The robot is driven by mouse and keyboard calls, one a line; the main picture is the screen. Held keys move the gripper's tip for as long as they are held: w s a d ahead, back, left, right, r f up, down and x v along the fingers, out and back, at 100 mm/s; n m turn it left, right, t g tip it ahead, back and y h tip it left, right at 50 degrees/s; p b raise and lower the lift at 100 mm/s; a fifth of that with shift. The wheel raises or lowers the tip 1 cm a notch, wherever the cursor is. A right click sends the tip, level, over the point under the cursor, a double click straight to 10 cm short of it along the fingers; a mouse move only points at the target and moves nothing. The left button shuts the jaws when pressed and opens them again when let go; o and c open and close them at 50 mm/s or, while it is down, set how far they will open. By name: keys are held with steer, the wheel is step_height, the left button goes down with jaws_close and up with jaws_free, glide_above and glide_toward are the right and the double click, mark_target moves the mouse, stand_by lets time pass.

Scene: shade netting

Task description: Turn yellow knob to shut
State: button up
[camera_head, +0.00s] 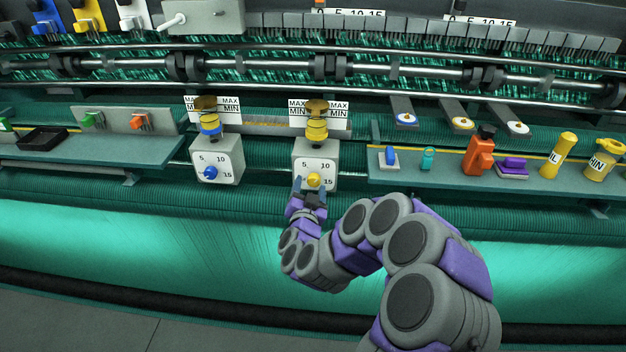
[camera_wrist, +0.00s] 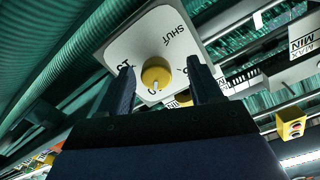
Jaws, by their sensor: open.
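The yellow knob (camera_head: 314,180) sits on the white dial face of a grey box (camera_head: 316,154) in the middle of the head view. The dial shows 5, 10 and 15. In the wrist view the yellow knob (camera_wrist: 156,72) has a pale pointer mark toward the bottom of the picture, and the word SHUT (camera_wrist: 172,32) is on the plate above it. My gripper (camera_head: 310,191) is open in front of the dial, with a finger on each side of the knob in the wrist view. I cannot tell whether the fingers touch the knob.
A similar box with a blue knob (camera_head: 210,172) stands to the left. A yellow oiler (camera_head: 317,127) with MAX/MIN plates is above the yellow knob's box. The shelf (camera_head: 440,177) at right holds several items, including an orange bottle (camera_head: 478,155). Green netting lies below.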

steer(key=shift+w+d, duration=0.25)
steer(key=shift+w+d+r, duration=0.1)
steer(key=shift+w+d, duration=0.05)
steer(key=shift+d, duration=0.3)
steer(key=shift+a, duration=0.55)
steer(key=c, duration=0.4)
steer(key=shift+d, duration=0.25)
steer(key=c, duration=0.5)
steer(key=shift+c, duration=0.8)
